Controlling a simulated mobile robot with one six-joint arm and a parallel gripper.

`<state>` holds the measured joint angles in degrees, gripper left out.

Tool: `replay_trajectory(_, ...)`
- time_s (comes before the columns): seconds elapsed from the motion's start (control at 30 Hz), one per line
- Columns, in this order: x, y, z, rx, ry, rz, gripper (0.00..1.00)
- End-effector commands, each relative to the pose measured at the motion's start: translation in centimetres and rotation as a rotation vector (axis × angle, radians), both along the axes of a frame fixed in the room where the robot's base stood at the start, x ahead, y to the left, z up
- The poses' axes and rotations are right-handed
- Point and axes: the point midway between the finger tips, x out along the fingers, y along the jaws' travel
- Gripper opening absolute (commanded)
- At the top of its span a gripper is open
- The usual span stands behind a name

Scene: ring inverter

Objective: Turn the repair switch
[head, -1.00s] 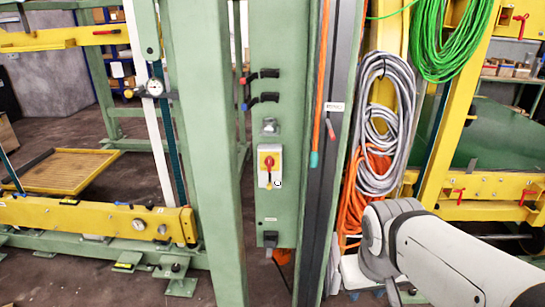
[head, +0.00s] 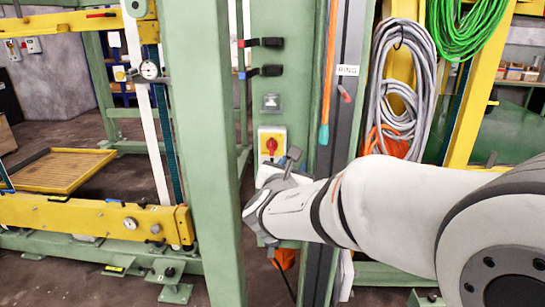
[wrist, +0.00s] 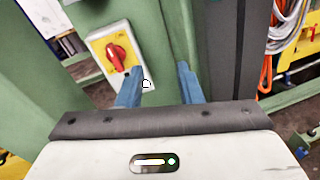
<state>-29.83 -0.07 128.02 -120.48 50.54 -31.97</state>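The repair switch (head: 271,144) is a red rotary knob on a yellow plate, on a grey box fixed to a green panel. In the wrist view the red knob (wrist: 116,55) is up and left of my fingers, apart from them. My gripper (wrist: 160,84) is open, with two blue fingers spread and nothing between them.
A green post (head: 205,150) stands left of the panel. Two black-handled levers (head: 266,43) are above the switch. A grey cable coil (head: 402,85) and a green hose coil (head: 470,25) hang to the right. A yellow-rimmed tray (head: 62,170) lies at the left.

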Motion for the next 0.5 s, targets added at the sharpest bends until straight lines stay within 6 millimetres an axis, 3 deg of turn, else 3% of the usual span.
replay_trajectory(0.1,0.6,3.5,-0.6,-0.117,-0.030,0.108,0.33)
replay_trajectory(0.2,0.8,5.1,-0.6,-0.177,-0.049,0.160,0.33)
replay_trajectory(0.37,2.0,5.8,-0.5,-0.206,-0.057,0.184,0.33)
replay_trajectory(0.5,4.2,5.7,-0.4,-0.204,-0.057,0.181,0.33)
